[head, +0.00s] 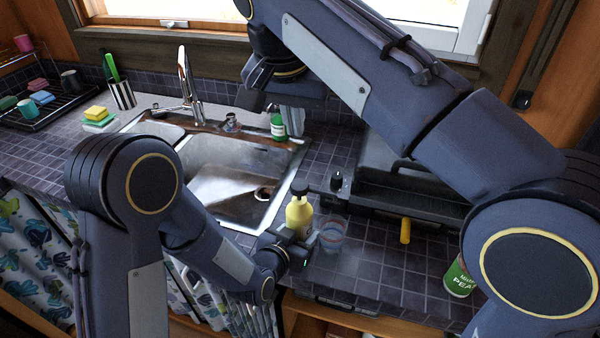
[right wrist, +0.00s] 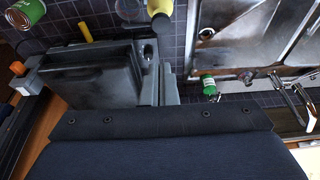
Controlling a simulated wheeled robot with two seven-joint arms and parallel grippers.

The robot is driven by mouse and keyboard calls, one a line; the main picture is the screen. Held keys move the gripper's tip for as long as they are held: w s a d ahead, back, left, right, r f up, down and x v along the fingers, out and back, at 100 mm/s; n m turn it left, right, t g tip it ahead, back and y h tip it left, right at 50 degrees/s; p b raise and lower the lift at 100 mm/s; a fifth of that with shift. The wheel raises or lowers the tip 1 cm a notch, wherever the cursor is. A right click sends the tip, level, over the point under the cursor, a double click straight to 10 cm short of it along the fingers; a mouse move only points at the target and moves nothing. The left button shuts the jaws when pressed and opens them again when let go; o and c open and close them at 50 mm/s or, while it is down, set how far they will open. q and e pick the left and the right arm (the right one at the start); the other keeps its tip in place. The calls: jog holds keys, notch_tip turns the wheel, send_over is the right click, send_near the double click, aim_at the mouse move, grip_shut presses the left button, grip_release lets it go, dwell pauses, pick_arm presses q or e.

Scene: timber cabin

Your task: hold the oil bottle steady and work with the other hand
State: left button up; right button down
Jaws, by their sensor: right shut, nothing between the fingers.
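The oil bottle (head: 299,217), yellow with a dark cap, stands upright on the tiled counter at the sink's front right corner. Its yellow body also shows at the top edge of the right wrist view (right wrist: 160,7). My left gripper (head: 296,244) is low at the bottle, with a finger on either side, and looks shut on it; the bottle's base is partly hidden by the gripper. My right gripper (head: 258,98) is shut and empty, high over the back of the counter behind the sink, well away from the oil bottle.
A clear glass (head: 333,234) stands right beside the oil bottle. A yellow object (head: 405,231) and a green can (head: 459,277) are further right. A black appliance (head: 415,188) stands behind them. The sink (head: 225,187) lies left; a green bottle (head: 278,128) stands behind it.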

aim_at(301, 184)
jog(key=x, duration=0.8)
jog(key=s+x, duration=0.1)
jog(key=x, duration=0.4)
jog(key=shift+f, duration=0.15)
jog(key=shift+a+f, duration=0.1)
jog(key=shift+f, duration=0.4)
jog(key=shift+f, duration=1)
jog(key=shift+r, duration=0.5)
jog(key=w+d+v, duration=0.1)
jog(key=v, duration=1.2)
jog(key=shift+a+r, duration=0.3)
jog(key=shift+a, duration=0.05)
